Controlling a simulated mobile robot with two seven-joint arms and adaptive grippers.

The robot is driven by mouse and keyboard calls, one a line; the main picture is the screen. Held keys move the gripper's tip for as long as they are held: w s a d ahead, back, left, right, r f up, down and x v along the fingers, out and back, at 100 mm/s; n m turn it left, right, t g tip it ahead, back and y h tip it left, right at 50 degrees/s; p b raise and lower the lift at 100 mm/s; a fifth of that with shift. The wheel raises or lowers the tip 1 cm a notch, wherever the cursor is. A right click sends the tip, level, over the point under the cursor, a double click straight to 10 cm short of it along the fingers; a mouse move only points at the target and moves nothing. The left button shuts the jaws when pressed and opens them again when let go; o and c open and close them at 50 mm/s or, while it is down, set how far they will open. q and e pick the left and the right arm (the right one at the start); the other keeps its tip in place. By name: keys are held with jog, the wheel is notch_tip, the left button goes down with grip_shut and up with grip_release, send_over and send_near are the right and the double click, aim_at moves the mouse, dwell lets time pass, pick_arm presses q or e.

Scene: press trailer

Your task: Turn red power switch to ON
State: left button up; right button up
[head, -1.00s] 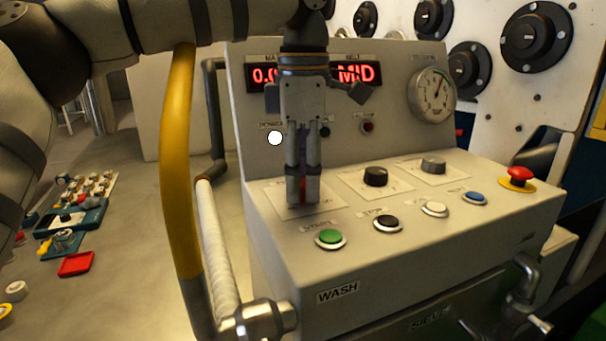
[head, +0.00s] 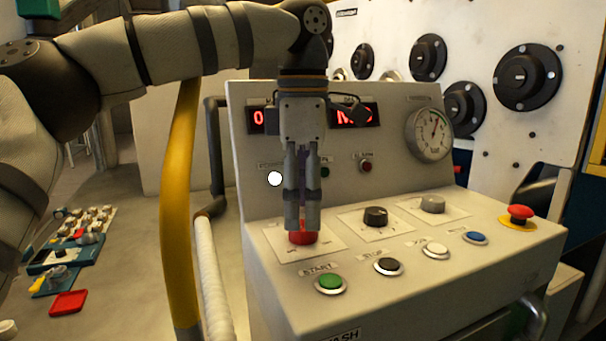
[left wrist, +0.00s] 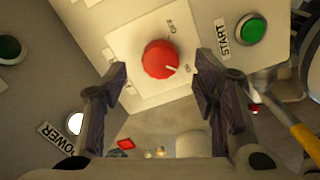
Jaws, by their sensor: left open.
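The red power switch (head: 302,236) is a round knob on a white square plate at the left of the sloped control panel. In the left wrist view the red knob (left wrist: 160,59) shows whole, with a white mark pointing to the lower right. My left gripper (head: 303,226) points down just above the knob and hides part of it. In the left wrist view its fingers (left wrist: 163,95) are spread wide with nothing between them, and the knob lies beyond their tips. The lit white POWER lamp (head: 275,178) is on the upright panel. My right gripper is not in view.
Black (head: 375,217) and grey (head: 432,204) knobs sit right of the red one. Green (head: 330,283), black, white and blue buttons line the front. A red mushroom button (head: 520,213) is at the right. A yellow post (head: 180,200) stands left of the panel.

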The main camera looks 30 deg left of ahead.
aim_at(303, 225)
pick_arm(q)
notch_tip(303, 225, up, 9)
jog(key=shift+r, duration=0.15)
dwell(0.4)
